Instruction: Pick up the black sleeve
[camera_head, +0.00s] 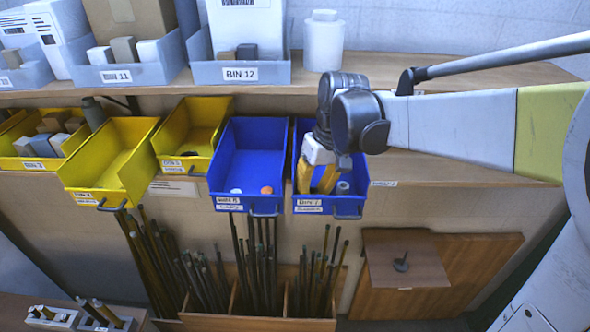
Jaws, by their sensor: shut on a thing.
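My gripper (315,184), with yellow fingers, reaches down into the blue bin (347,210) at the right end of the row of bins. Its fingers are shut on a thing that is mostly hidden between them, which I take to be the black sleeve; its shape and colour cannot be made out. A small grey cylindrical part (343,187) lies in the same bin, just right of the fingers.
Another blue bin (250,150) to the left holds a white and an orange part. Several yellow bins (120,155) stand further left. A shelf with BIN 12 (240,73) and a white bottle (323,40) is above. Upright rods (265,270) stand below.

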